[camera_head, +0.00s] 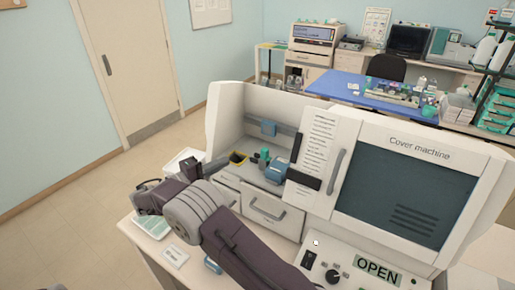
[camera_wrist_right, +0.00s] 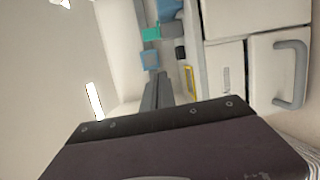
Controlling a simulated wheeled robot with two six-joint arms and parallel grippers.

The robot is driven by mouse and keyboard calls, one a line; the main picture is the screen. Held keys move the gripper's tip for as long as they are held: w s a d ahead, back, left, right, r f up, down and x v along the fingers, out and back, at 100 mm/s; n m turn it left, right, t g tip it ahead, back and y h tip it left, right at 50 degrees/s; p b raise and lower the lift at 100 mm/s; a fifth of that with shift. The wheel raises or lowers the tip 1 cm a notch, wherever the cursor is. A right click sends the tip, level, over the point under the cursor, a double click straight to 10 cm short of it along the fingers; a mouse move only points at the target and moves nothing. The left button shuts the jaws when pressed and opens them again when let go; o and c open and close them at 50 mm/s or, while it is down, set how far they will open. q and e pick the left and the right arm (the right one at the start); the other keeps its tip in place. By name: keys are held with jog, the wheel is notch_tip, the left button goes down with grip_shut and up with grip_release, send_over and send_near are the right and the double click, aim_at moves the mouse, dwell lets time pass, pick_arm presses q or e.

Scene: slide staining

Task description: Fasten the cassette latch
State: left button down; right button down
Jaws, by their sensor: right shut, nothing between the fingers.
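The cover machine (camera_head: 420,155) stands with its left bay open and the white door panel (camera_head: 317,145) swung aside. I cannot tell which is the cassette latch. My left gripper does not show.
White drawers with a handle (camera_head: 266,210) are below the bay. A control panel with a knob (camera_head: 333,276) and an OPEN sign (camera_head: 377,270) is at the front right. A tray (camera_head: 153,226) and a small blue item (camera_head: 212,265) lie on the white table.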

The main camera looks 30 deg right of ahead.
aim_at(266, 154)
jog(key=shift+w+a+r+h, duration=0.1)
jog(key=shift+a+r+h, duration=0.2)
jog(key=shift+r, duration=0.3)
jog(key=p+x, duration=0.4)
jog(key=x, duration=0.5)
jog(key=shift+d+r, duration=0.2)
jog(key=shift+s+d+p, duration=1)
jog(key=shift+s+p, duration=0.1)
jog(key=shift+p, duration=0.1)
jog(key=shift+s+d+f, duration=0.15)
jog(key=shift+s+d, duration=0.05)
jog(key=shift+s, duration=0.35)
jog(key=shift+f, duration=0.1)
